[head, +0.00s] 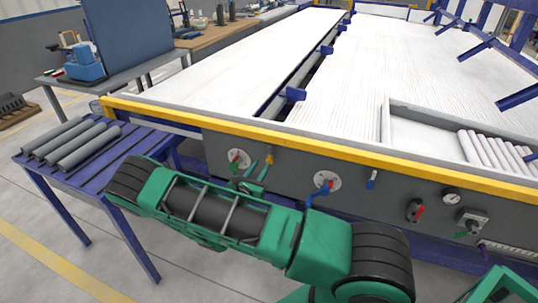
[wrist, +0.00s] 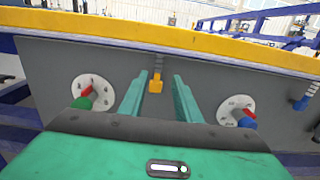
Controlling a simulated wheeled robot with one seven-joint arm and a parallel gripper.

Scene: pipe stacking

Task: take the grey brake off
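A small lever with a grey stem and a yellow-orange end (wrist: 155,83) hangs on the grey front panel (wrist: 210,70). It also shows in the head view (head: 269,158). A similar lever with a blue end (head: 372,180) is farther right on the panel; it shows at the right edge of the wrist view (wrist: 303,101). I cannot tell which lever is the grey brake. My gripper (wrist: 158,80) is open and empty, its two green fingers pointing at the panel on either side of the yellow-ended lever. In the head view my gripper (head: 254,171) is close to the panel; contact cannot be told.
Round white valve plates with red-and-green (wrist: 92,92) and red-and-blue (wrist: 236,111) handles flank my fingers. A yellow rail (head: 330,150) runs above the panel. Grey pipes (head: 75,142) lie on a blue rack at left.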

